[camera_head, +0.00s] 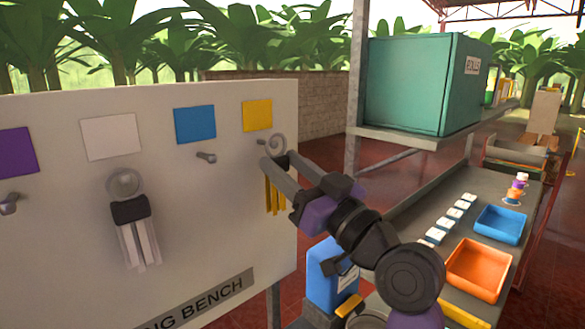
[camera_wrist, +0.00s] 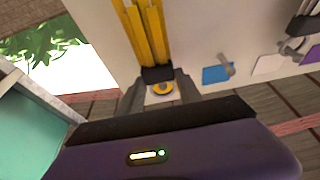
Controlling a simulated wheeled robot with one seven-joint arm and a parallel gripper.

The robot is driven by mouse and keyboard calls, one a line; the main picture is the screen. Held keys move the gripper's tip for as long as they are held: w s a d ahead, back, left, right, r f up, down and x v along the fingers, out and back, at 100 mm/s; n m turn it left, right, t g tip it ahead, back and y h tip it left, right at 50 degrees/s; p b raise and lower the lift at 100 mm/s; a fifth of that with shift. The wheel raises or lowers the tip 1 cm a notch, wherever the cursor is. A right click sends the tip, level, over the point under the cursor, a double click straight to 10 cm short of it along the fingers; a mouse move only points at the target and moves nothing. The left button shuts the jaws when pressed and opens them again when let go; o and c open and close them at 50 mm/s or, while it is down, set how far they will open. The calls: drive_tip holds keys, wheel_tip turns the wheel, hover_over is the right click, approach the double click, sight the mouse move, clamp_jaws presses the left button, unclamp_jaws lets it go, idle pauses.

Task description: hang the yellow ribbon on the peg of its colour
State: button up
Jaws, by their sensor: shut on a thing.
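The yellow ribbon (camera_head: 275,195) hangs in strips below my gripper (camera_head: 273,161), in front of the board's right end. A grey ring (camera_head: 276,144) stands above its dark clip. My gripper is shut on the ribbon's clip end. The peg (camera_head: 262,142) under the yellow square (camera_head: 257,115) shows just left of the ring. I cannot tell whether the ring is around the peg or in front of it. In the wrist view the yellow strips (camera_wrist: 147,32) run from the dark clip (camera_wrist: 158,73) between my fingers (camera_wrist: 160,92).
The blue square's peg (camera_head: 206,157) is bare. A white ribbon (camera_head: 138,240) hangs under the white square (camera_head: 111,137). A purple square (camera_head: 17,152) is at the left. A teal box (camera_head: 420,85) stands on a shelf to the right, above a bench with blue (camera_head: 500,225) and orange trays (camera_head: 478,269).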

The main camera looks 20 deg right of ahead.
drive_tip(key=shift+w+a+f, duration=0.15)
drive_tip(key=shift+w+a, duration=0.05)
drive_tip(key=shift+w, duration=0.5)
drive_tip(key=shift+w+a+f+b, duration=0.15)
drive_tip(key=shift+w+f+b, duration=0.25)
drive_tip(key=shift+w+b, duration=0.25)
drive_tip(key=shift+s, duration=0.1)
drive_tip(key=o, duration=1.4)
